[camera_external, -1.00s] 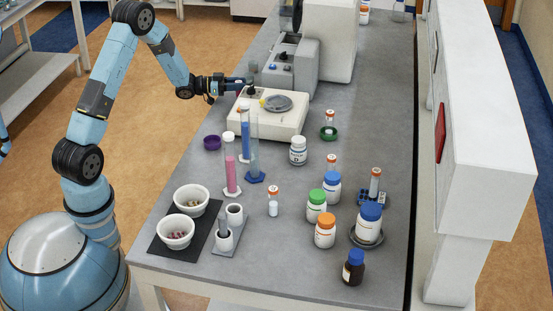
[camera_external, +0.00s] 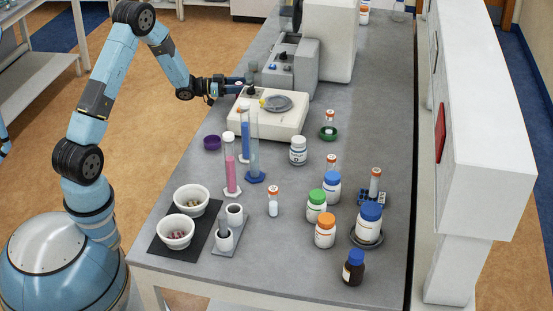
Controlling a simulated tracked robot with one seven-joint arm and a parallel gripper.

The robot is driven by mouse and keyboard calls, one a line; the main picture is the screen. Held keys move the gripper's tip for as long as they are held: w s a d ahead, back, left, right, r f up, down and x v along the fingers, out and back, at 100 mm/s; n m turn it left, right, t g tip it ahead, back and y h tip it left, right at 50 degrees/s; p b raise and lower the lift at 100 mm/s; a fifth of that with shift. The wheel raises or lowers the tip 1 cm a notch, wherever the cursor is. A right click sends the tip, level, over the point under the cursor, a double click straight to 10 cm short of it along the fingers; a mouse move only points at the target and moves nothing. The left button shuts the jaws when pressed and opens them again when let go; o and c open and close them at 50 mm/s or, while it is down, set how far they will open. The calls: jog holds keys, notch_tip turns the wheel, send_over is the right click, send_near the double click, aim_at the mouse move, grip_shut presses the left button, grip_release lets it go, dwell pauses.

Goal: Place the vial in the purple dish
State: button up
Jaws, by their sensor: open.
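The purple dish (camera_external: 212,142) is a small round dish near the left edge of the bench, and I see nothing in it. Several small clear vials with orange-and-white tops stand on the bench. One vial (camera_external: 330,117) stands in or just behind a green dish (camera_external: 328,134). Another vial (camera_external: 273,203) stands upright in front of the cylinders, one (camera_external: 331,165) is behind the bottles, and one (camera_external: 375,182) is in a blue rack (camera_external: 372,200). My gripper (camera_external: 245,81) is open and empty, above the back left of the balance, apart from every vial and the purple dish.
The white balance (camera_external: 262,122) with a grey pan lies under my gripper. Tall pink (camera_external: 230,168) and blue (camera_external: 247,145) cylinders stand near the purple dish. Capped bottles (camera_external: 325,228) crowd the right front. White bowls (camera_external: 176,232) sit at the left front.

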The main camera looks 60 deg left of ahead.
jog(key=shift+s, duration=0.1)
jog(key=v, duration=1.4)
jog(key=w+d+r+n+g+y, duration=0.1)
jog(key=w+d+r+y, duration=0.15)
jog(key=r, duration=0.35)
jog(key=w+d+r+y, duration=0.1)
jog(key=r+y, duration=0.3)
jog(key=r, duration=0.2)
jog(key=s+d+r+n+g+y, duration=0.2)
jog(key=s+d+r, duration=0.3)
jog(key=s, duration=0.4)
jog(key=s+d+r+n+g+y, duration=0.2)
jog(key=s+d+r, duration=0.4)
jog(key=s, duration=0.4)
jog(key=shift+d+r+n+g+y, duration=0.2)
jog(key=shift+d+n+g+y, duration=0.2)
jog(key=shift+g+y, duration=0.25)
jog(key=shift+o, duration=0.2)
jog(key=s+d+g+h, duration=0.1)
jog(key=s+d+g, duration=0.1)
jog(key=s+d, duration=0.3)
jog(key=s+d+f+g+h, duration=0.1)
jog(key=s+d, duration=0.3)
jog(key=s, duration=0.9)
jog(key=shift+s+d+f+g+h, duration=0.25)
jog(key=shift+d+g+h, duration=0.1)
jog(key=shift+g+h, duration=0.15)
jog(key=shift+w, duration=0.1)
